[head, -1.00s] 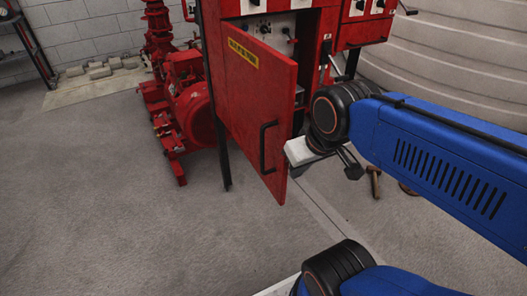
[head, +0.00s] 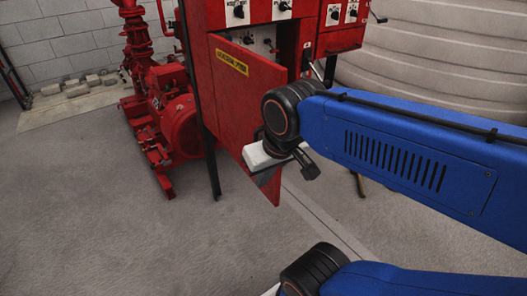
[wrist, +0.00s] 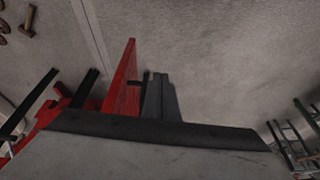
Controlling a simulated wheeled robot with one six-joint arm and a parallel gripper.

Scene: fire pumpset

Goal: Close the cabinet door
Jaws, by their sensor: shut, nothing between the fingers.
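The red cabinet door (head: 232,95), with a yellow label, stands partly open on the red cabinet (head: 225,18). Part of the inner panel (head: 262,40) shows above and behind it. My gripper (head: 264,178) is at the outer face of the door, near its free edge, and covers the door's handle in the head view. In the wrist view the door (wrist: 122,85) is seen nearly edge-on, left of my shut fingers (wrist: 160,97). A dark bar, apparently the handle (wrist: 140,82), lies between door and fingers. Exact contact is hard to tell.
A red pump (head: 170,110) stands on the floor left of the cabinet. A large ribbed pale tank (head: 450,60) is behind at the right. The grey floor (head: 100,230) in front is clear.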

